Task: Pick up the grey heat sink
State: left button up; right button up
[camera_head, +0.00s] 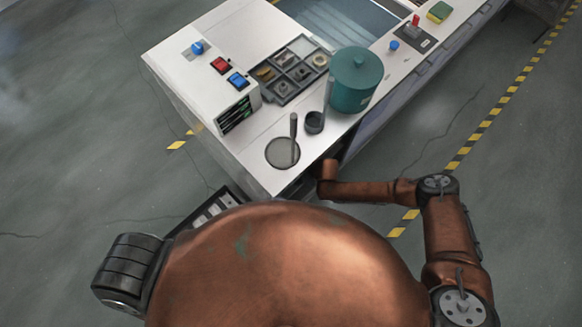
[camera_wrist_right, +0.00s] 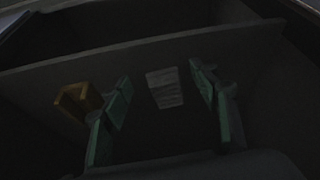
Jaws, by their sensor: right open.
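The grey heat sink (camera_wrist_right: 165,88) shows in the right wrist view as a small ridged block in a dark space. My right gripper (camera_wrist_right: 160,76) is open, with one green-padded finger to the left of the heat sink and one to the right in the picture. Gaps show between the block and both fingers, and I cannot tell the depth between them. In the head view my right arm reaches to the bench's near right side, where the gripper is hidden. My left gripper is in neither view.
A brownish-yellow bracket-like piece (camera_wrist_right: 78,100) lies left of the fingers. A pale ledge or wall edge (camera_wrist_right: 150,55) crosses behind.

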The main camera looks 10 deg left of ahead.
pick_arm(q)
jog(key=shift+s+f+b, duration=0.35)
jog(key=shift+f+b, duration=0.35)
pick_arm(e)
jog(key=a, duration=0.1)
jog(key=w+a, duration=0.1)
jog(key=a, duration=0.1)
jog(key=w+a, duration=0.1)
jog(key=shift+w+a+f, duration=0.1)
jog(key=shift+w+a, duration=0.05)
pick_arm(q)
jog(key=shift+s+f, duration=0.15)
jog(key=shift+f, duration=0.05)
pick_arm(e)
jog(key=shift+f, duration=0.5)
jog(key=shift+c, duration=0.7)
jog(key=c, duration=1.2)
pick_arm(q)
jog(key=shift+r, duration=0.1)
pick_arm(e)
jog(key=shift+r, duration=0.15)
